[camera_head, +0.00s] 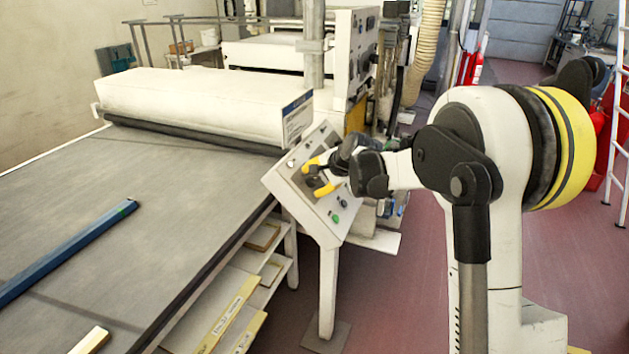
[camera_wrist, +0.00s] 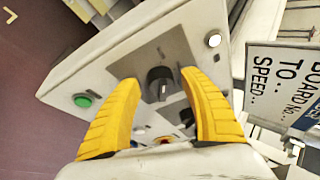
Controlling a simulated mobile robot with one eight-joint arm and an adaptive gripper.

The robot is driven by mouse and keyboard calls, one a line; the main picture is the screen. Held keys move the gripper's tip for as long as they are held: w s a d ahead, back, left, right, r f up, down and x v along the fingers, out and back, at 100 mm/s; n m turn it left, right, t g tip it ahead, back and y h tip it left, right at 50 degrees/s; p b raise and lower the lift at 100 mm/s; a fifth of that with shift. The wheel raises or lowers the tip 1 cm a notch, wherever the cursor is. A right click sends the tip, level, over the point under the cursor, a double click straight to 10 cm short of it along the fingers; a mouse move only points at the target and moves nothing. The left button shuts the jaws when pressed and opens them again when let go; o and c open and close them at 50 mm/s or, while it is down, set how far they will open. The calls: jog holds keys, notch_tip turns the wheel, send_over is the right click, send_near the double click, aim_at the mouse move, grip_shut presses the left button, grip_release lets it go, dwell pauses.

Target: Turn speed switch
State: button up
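The speed switch is a black rotary knob (camera_wrist: 160,82) on a grey plate of the white tilted control panel (camera_wrist: 75,80). In the head view the panel (camera_head: 328,214) stands on a post beside the conveyor. My gripper (camera_wrist: 160,82) has two yellow fingers spread apart, one on each side of the knob, with visible gaps and no clear contact. In the head view my gripper (camera_head: 318,178) is close in front of the panel and partly hides the knob. A green button (camera_wrist: 82,100) and a white lamp or button (camera_wrist: 214,40) flank the knob.
A sign board (camera_wrist: 285,85) with "BOARD No" and "SPEED" stands close by the panel; it also shows in the head view (camera_head: 297,117). The wide grey conveyor (camera_head: 140,210) lies left, with a blue bar (camera_head: 65,250) on it. Red floor (camera_head: 400,310) is open below my arm.

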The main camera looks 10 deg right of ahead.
jog(key=shift+r, duration=0.15)
jog(key=v, duration=1.2)
jog(key=s+a+n+h+b, duration=0.1)
jog(key=s+a+n, duration=0.15)
jog(key=s, duration=0.55)
jog(key=s+a+n+h+b, duration=0.1)
jog(key=s+n, duration=0.3)
jog(key=s, duration=0.5)
jog(key=s+f+n, duration=0.3)
jog(key=s+f, duration=0.1)
jog(key=s, duration=0.4)
jog(key=s+f+n+g+h+b, duration=0.1)
jog(key=s+f+n, duration=0.2)
jog(key=s, duration=0.5)
jog(key=shift+s+d+f, duration=0.25)
jog(key=shift+s+f, duration=0.05)
jog(key=shift+f, duration=0.1)
jog(key=shift+r, duration=0.1)
